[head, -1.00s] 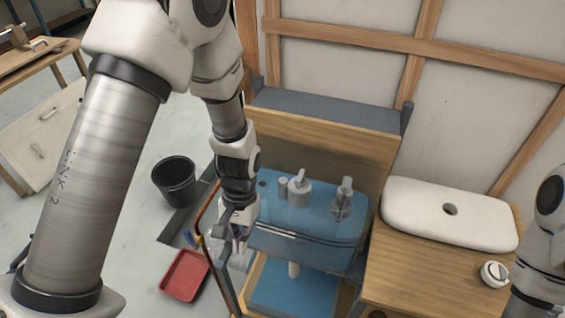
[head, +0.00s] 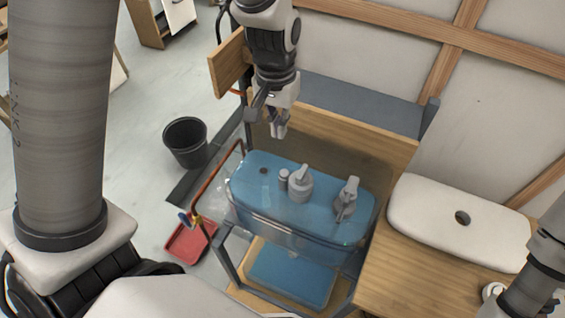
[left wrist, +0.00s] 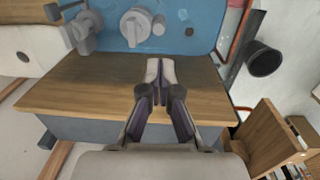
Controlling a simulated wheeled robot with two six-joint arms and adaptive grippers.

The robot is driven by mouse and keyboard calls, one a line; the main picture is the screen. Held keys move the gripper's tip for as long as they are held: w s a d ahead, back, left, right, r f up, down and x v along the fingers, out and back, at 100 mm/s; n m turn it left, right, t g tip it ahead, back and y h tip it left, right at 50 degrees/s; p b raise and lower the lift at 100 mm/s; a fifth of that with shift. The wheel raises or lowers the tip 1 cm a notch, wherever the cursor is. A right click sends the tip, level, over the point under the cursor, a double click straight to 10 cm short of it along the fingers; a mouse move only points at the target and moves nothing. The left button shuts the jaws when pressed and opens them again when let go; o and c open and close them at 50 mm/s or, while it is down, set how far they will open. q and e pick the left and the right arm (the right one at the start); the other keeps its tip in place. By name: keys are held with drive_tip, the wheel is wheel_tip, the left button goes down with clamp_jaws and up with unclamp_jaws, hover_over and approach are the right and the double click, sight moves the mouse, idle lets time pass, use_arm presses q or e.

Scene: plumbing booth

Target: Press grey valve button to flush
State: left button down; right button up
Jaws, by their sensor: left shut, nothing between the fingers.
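A clear tank (head: 290,232) of blue water stands on a frame in the middle of the head view. A grey valve (head: 300,187) with a slanted top piece rises from it, with a short grey cylinder (head: 283,179) close beside it. Another grey fitting (head: 347,200) stands to the right. The valve also shows in the left wrist view (left wrist: 136,27). My left gripper (head: 279,132) is shut and empty, pointing down in front of the wooden back panel (head: 345,140), behind and above the tank. It is apart from the valve. My right gripper is out of view.
A white lid (head: 440,215) with a hole lies on the wooden bench at right, near my right arm. A red-brown pipe (head: 215,178) runs along the tank's left side. A black bucket (head: 185,142) and red tray (head: 190,242) are on the floor.

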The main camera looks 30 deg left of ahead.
sight(284, 172)
use_arm(q)
drive_tip(key=f, duration=0.4)
drive_tip(key=f+p, duration=0.1)
drive_tip(key=f, duration=0.4)
drive_tip(key=w+f, duration=0.1)
drive_tip(key=f, duration=0.4)
drive_tip(key=shift+w+d, duration=0.1)
drive_tip(key=shift+d, duration=0.2)
drive_tip(key=shift+f, duration=0.2)
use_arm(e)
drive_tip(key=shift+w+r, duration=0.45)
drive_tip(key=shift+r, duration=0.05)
use_arm(q)
drive_tip(key=shift+r, duration=0.1)
